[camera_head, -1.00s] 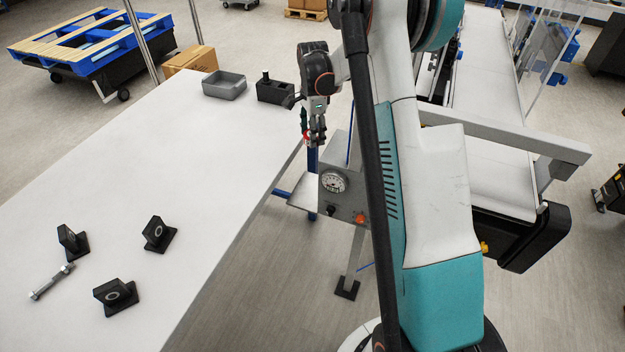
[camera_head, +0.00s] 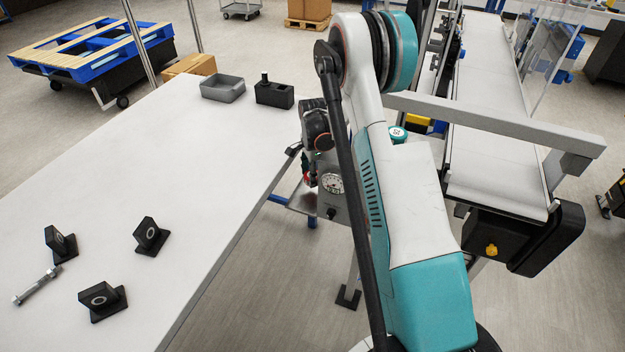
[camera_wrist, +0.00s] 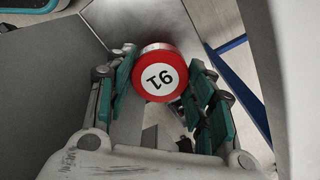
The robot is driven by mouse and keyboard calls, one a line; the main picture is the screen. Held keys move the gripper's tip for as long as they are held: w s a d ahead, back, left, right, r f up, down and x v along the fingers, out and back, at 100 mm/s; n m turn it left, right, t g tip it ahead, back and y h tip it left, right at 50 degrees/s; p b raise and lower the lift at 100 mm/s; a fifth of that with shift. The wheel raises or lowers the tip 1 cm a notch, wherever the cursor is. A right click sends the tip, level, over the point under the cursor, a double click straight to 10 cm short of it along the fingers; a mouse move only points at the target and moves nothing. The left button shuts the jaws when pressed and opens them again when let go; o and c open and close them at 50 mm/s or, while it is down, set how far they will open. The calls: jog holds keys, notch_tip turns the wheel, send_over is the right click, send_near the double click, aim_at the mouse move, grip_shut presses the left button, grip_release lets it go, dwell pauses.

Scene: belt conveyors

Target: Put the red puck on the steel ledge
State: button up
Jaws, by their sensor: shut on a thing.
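The red puck (camera_wrist: 160,75), with a white face and a printed number, sits between the fingertips in the wrist view. My gripper (camera_wrist: 160,92) is shut on it, with teal finger pads on both sides. In the head view my gripper (camera_head: 310,177) hangs low beside the gauge box, and a bit of red from the puck (camera_head: 305,180) shows there. The steel ledge (camera_head: 298,205) juts from the left of the gauge box, just below my gripper. My gripper and the box hide part of it. I cannot tell whether the puck touches the ledge.
The gauge box (camera_head: 333,198) stands right by my gripper. A long white table (camera_head: 200,150) is to the left, with a grey bin (camera_head: 222,88), a black holder (camera_head: 274,94), several black blocks and a bolt (camera_head: 36,286). A conveyor (camera_head: 495,165) runs on the right.

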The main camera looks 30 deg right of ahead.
jog(key=shift+f, duration=1.1)
jog(key=shift+f+b, duration=0.4)
jog(key=shift+b, duration=0.15)
jog(key=shift+f, duration=0.25)
jog(key=o, duration=1.1)
